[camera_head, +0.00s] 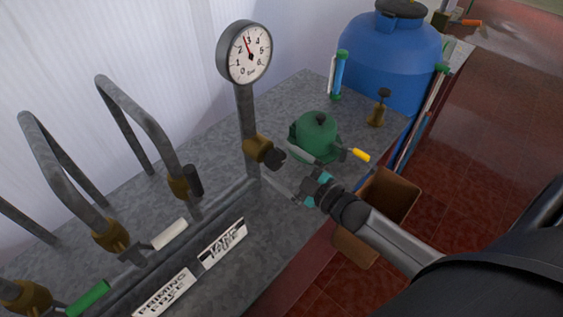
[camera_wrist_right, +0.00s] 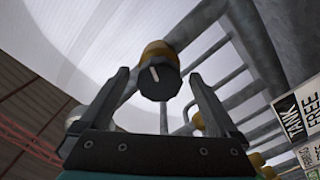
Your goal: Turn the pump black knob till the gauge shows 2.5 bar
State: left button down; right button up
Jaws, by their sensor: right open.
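The black knob (camera_head: 274,157) sits on a brass valve body (camera_head: 256,146) low on the grey gauge pipe. The round gauge (camera_head: 244,52) is on top of that pipe; its red needle points up, between 2 and 3, too small to read exactly. My right gripper (camera_head: 287,174) is open in front of the knob. In the right wrist view, the knob (camera_wrist_right: 159,83) with its white mark shows between the two spread fingers, with a gap on each side. Contact is not visible. My left gripper is not in view.
A green pump-like body (camera_head: 316,134) with a yellow-tipped lever stands right of the knob. A blue tank (camera_head: 390,58) is behind it. Grey pipes with handles fill the left. A brown box (camera_head: 392,192) is below the bench edge. White label plates (camera_head: 222,243) lie in front.

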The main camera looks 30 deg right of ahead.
jog(key=v, duration=1.5)
jog(key=shift+b, duration=0.4)
jog(key=shift+d+f, duration=0.1)
jog(key=s+d+f+m+g+h+b, duration=0.1)
jog(key=s+f+m+g+h+b, duration=0.25)
jog(key=f, duration=1.25)
jog(key=s+f+m+g+h+b, duration=0.2)
jog(key=s+f+m+g+b, duration=0.15)
jog(key=f, duration=1.25)
jog(key=s+a+f+m+g+b, duration=0.1)
jog(key=s+a+f+g+b, duration=0.2)
jog(key=s+f, duration=0.6)
jog(key=s+a+f+m+g+b, duration=0.1)
jog(key=s+a+f+g+b, duration=0.2)
jog(key=s+a+f+g, duration=0.3)
jog(key=s+a+f, duration=0.1)
jog(key=s+f, duration=0.2)
jog(key=f, duration=0.2)
jog(key=shift+f+m+b, duration=0.3)
jog(key=shift+f+b, duration=0.05)
jog(key=shift+f, duration=0.05)
jog(key=shift+s+d, duration=0.1)
